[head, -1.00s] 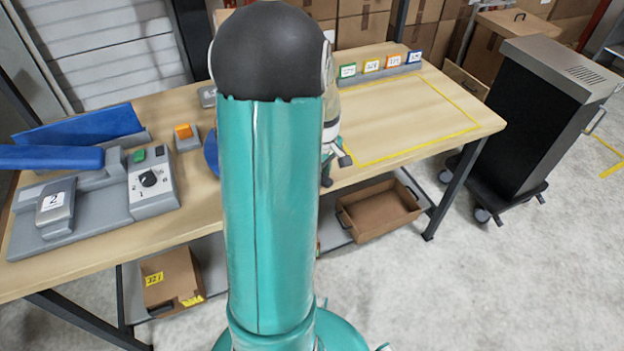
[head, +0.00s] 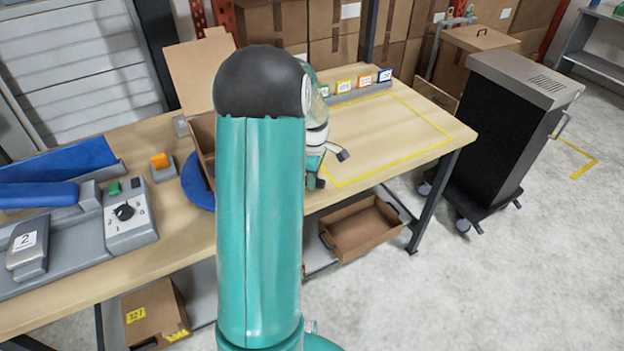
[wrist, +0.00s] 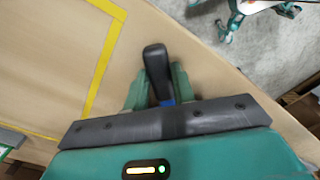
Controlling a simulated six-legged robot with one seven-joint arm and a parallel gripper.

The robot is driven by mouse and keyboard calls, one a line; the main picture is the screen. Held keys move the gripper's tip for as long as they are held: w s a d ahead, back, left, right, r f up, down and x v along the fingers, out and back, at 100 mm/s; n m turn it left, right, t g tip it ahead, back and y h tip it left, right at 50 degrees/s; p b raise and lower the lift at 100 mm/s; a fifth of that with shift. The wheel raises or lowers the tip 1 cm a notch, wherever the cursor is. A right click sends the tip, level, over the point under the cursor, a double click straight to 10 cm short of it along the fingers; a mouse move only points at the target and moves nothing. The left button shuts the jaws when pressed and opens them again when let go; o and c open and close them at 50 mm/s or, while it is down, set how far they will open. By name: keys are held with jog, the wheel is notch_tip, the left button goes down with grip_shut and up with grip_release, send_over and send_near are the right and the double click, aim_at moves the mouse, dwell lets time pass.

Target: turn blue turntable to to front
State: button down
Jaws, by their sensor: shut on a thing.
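The blue turntable (head: 197,186) lies on the wooden workbench, mostly hidden behind my arm in the head view; its left rim shows. An open cardboard box (head: 203,130) with a raised flap stands on it, partly hidden. In the wrist view, my gripper (wrist: 157,78) is shut on a black handle (wrist: 155,57) with a blue part at its base. The green fingers lie on both sides of the handle, over the table near its edge. In the head view, my gripper (head: 327,167) shows only in part, right of my arm.
A grey control box with a dial (head: 125,212) and an orange button (head: 160,162) stand left of the turntable. A yellow taped area (head: 400,130) on the right is clear. Small numbered signs (head: 345,88) line the back. A black cart (head: 500,130) stands beyond the table.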

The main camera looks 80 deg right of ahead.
jog(key=shift+d, duration=0.25)
jog(key=c, duration=1.2)
grip_release()
jog(key=shift+d, duration=0.1)
jog(key=shift+o, duration=0.2)
notch_tip(320, 180, up, 14)
